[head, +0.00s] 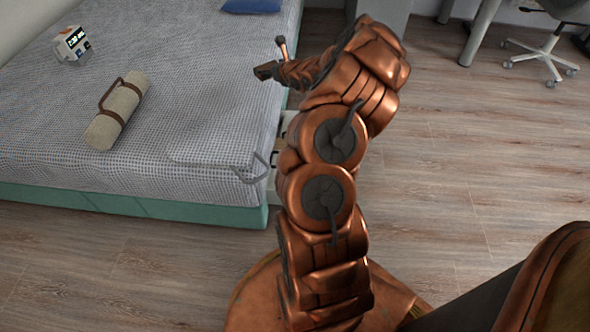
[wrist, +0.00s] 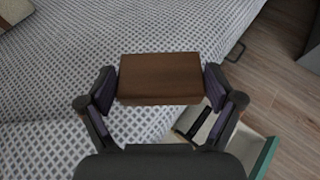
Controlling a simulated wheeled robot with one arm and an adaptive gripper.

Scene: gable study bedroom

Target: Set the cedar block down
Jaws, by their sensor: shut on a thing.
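The cedar block (wrist: 160,76), a brown rectangular piece, is held between the two fingers of my gripper (wrist: 161,84) in the wrist view. One finger presses on each short side. The block shows against the grey patterned bed cover (wrist: 75,60); its height above the cover is hard to tell. In the head view my gripper (head: 267,70) is at the bed's right side, and I cannot make out the block there. The bed (head: 190,85) fills the left of that view.
An open drawer with a teal front (wrist: 265,158) and dark and pale items inside (wrist: 195,118) lies below right of the block. An office chair (head: 545,45) stands far right.

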